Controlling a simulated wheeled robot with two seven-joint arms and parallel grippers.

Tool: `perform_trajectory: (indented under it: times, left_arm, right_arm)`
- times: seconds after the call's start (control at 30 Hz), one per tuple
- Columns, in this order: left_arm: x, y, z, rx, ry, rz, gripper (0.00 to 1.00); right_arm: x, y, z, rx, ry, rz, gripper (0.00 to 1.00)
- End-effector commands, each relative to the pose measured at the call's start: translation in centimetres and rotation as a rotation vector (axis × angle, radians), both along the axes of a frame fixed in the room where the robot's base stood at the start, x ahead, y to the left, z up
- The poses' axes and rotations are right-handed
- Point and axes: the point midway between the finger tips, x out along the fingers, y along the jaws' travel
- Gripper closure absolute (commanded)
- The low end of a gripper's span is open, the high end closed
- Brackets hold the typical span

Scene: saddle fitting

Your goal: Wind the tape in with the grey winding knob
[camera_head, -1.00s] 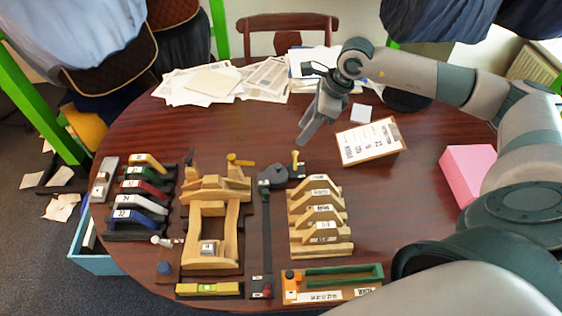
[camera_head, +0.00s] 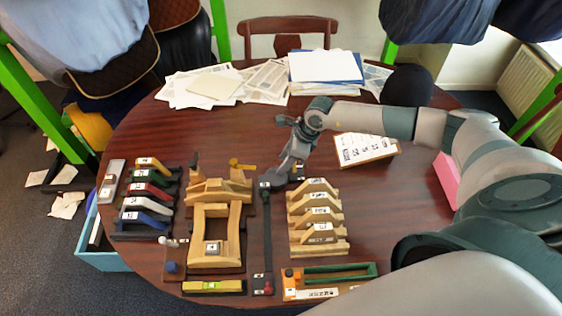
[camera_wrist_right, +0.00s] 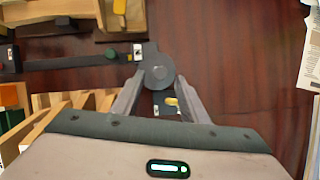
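The grey winding knob (camera_wrist_right: 158,72) is a round dark grey disc with a lighter centre, at the end of the tape's dark strip. The strip (camera_head: 267,235) lies lengthwise on the table, with a green knob (camera_wrist_right: 112,54) near the grey disc and a red knob (camera_head: 268,289) at its near end. My right gripper (camera_wrist_right: 159,80) is open, its fingertips on either side of the grey disc. I cannot tell whether they touch it. In the head view, my right gripper (camera_head: 282,176) partly covers the disc. My left gripper is not in view.
The wooden saddle form (camera_head: 240,235) stands left of the strip, and a rack of wooden pieces (camera_head: 320,247) stands right. A clipboard (camera_head: 365,148) lies behind to the right.

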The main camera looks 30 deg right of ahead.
Motion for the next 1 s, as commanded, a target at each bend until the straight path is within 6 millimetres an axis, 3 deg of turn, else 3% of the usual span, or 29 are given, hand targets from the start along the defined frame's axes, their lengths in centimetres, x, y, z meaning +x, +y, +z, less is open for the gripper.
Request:
perform_trajectory:
  times: [0.23,0.6,0.63,0.8,1.0]
  left_arm:
    - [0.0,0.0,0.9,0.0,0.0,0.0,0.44]
    - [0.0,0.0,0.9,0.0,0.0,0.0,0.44]
    - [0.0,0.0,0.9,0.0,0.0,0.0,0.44]
    - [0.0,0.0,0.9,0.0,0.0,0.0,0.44]
    - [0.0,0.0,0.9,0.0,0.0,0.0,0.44]
  right_arm:
    - [0.6,0.7,-2.1,-0.001,0.001,-0.001,0.6]
    - [0.6,0.8,-2.6,-0.001,0.001,0.0,0.6]
    - [0.6,0.8,-2.6,-0.001,0.001,0.0,0.62]
    - [0.6,0.8,-2.6,-0.001,0.001,0.0,1.0]
    - [0.6,0.9,-2.6,0.0,0.0,-0.012,1.0]
